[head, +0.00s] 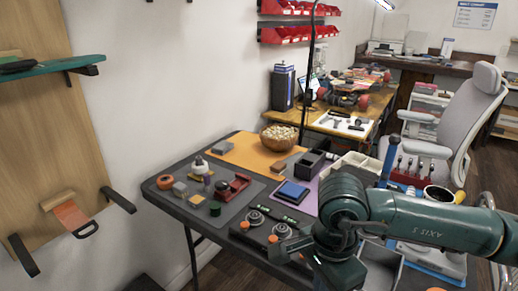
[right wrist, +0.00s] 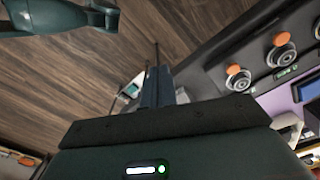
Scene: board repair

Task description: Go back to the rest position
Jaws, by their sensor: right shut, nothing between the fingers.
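My right arm comes in from the right in the head view, dark teal. Its gripper (head: 287,247) is by the front edge of the dark table (head: 222,236), near the control panel. In the right wrist view the right gripper (right wrist: 157,75) has its fingers together with nothing between them, and wood floor lies behind them. The table's edge and panel are to the right in that view. My left gripper does not show in the head view.
A grey chair (head: 470,115) stands at the right.

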